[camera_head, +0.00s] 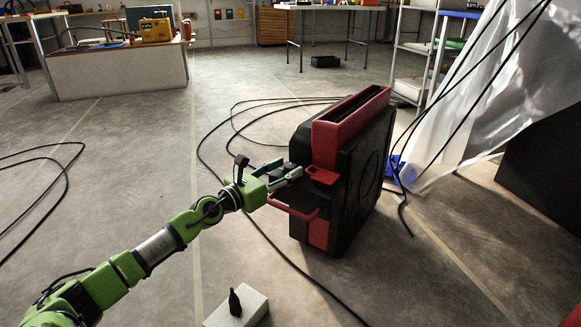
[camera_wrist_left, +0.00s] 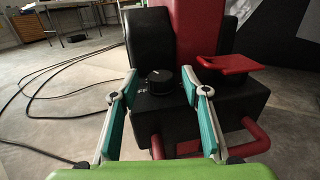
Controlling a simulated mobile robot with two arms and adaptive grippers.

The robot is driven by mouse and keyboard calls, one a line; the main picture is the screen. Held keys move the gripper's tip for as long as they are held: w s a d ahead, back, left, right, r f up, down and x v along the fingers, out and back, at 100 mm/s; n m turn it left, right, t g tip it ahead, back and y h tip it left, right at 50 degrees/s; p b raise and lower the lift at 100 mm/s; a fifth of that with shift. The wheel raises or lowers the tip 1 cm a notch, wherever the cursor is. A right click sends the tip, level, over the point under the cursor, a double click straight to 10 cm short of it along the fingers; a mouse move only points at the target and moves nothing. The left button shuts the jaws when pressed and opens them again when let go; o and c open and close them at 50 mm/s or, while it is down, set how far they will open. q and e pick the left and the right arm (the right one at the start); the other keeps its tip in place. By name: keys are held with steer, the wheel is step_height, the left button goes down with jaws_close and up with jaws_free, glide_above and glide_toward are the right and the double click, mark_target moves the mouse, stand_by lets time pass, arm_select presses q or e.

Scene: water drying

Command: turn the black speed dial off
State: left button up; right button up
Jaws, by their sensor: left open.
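A large black and red drying machine (camera_head: 350,150) stands upright on the concrete floor right of centre in the head view. The black speed dial (camera_wrist_left: 160,82) is a round knob on top of the machine's black control box (camera_wrist_left: 227,105), in the left wrist view. Faint white lettering sits beside it. In the head view the dial is hidden or too small to make out. My left gripper (camera_head: 283,175) reaches to the box from the left. In the left wrist view its two teal fingers (camera_wrist_left: 158,85) are open, with the dial between the tips. Contact cannot be told. My right gripper is out of view.
Black cables (camera_head: 222,140) lie across the floor. A white block (camera_head: 238,307) with a black item stands at the front. Plastic sheeting (camera_head: 470,100) hangs at right.

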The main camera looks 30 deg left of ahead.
arm_select(q)
steer(key=shift+w+d, duration=0.25)
steer(key=shift+w, duration=0.95)
